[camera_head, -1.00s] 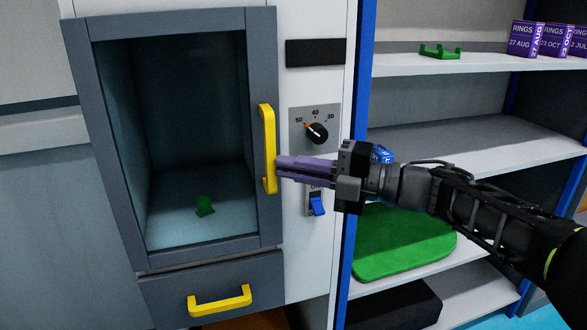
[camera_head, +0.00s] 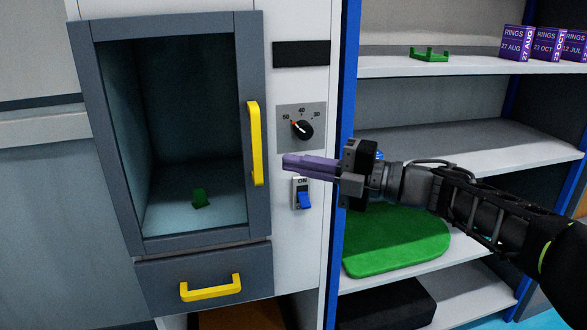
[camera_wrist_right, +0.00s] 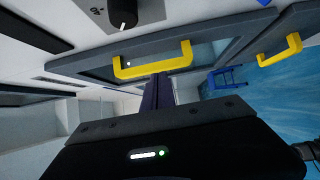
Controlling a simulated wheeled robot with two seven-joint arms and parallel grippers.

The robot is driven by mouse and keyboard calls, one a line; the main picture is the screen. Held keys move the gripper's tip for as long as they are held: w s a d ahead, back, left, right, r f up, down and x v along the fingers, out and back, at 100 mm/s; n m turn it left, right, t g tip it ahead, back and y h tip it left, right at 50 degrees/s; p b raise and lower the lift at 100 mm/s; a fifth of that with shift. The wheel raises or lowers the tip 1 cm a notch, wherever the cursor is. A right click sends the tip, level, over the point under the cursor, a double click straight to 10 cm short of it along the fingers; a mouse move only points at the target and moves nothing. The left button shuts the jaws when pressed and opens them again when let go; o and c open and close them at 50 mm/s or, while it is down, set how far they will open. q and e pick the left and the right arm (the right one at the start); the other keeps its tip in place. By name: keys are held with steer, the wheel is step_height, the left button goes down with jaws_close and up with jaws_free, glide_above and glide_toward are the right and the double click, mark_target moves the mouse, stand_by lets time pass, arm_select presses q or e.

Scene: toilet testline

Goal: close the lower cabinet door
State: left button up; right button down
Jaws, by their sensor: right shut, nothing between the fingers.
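The cabinet has a large grey-framed door (camera_head: 253,60) with a dark window and a vertical yellow handle (camera_head: 255,145). Below it is a small grey front panel (camera_head: 205,270) with a horizontal yellow handle (camera_head: 210,288). I cannot tell whether that panel is a door or a drawer, or how far it stands out. My right gripper (camera_head: 284,163) is shut and empty, just right of the vertical handle and apart from it. In the right wrist view, the vertical handle (camera_wrist_right: 152,65) lies beyond my fingers and the lower handle (camera_wrist_right: 281,50) is at the right. My left gripper is not in view.
A dial (camera_head: 302,129) and a blue switch (camera_head: 304,197) sit on the white panel by my fingers. Shelves at the right hold a green seat-shaped piece (camera_head: 395,243), a green bracket (camera_head: 429,55) and purple boxes (camera_head: 517,43).

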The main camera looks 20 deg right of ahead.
steer(key=w+d, duration=0.1)
steer(key=d, duration=0.1)
steer(key=w+d, duration=0.1)
steer(key=d, duration=0.1)
steer(key=w+d, duration=0.1)
steer(key=d, duration=0.2)
steer(key=shift+w+f, duration=0.15)
stand_by(0.3)
